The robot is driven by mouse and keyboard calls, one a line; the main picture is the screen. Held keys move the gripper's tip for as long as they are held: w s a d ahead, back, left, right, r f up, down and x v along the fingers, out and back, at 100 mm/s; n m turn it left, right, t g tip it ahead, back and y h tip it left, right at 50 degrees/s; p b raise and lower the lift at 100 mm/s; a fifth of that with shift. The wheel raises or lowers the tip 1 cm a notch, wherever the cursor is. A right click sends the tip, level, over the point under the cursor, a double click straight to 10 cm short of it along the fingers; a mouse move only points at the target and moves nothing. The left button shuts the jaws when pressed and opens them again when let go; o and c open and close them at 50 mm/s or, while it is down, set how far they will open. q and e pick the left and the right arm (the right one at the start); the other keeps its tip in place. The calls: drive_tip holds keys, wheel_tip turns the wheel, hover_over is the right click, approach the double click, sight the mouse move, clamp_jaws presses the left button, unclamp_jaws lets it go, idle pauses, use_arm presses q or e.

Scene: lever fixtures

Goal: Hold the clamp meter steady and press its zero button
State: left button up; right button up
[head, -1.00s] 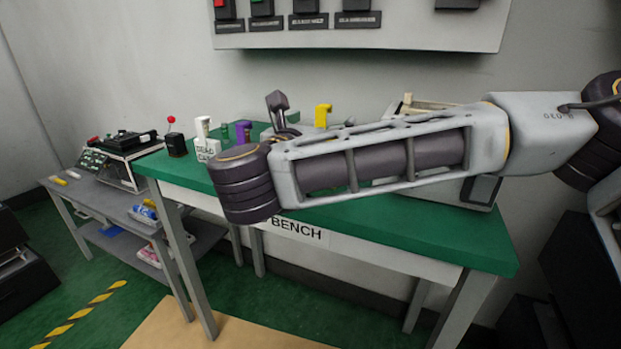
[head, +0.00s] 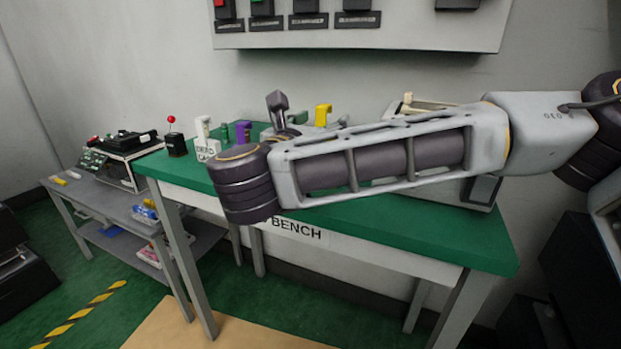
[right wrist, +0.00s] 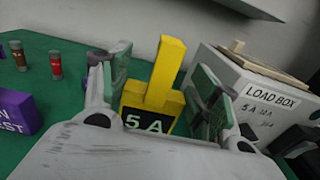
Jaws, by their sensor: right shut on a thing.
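In the right wrist view my right gripper (right wrist: 158,95) has its two grey fingers with green pads on either side of a yellow upright piece (right wrist: 165,70) with a dark "5 A" plate. The gripper is shut on this piece, which stands upright. I cannot make out a clamp meter or a zero button for certain. My left gripper is not in view.
A white load box (right wrist: 250,95) stands close on the right. A purple "TEST" block (right wrist: 16,112) and two small cylinders (right wrist: 55,66) are on the left.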

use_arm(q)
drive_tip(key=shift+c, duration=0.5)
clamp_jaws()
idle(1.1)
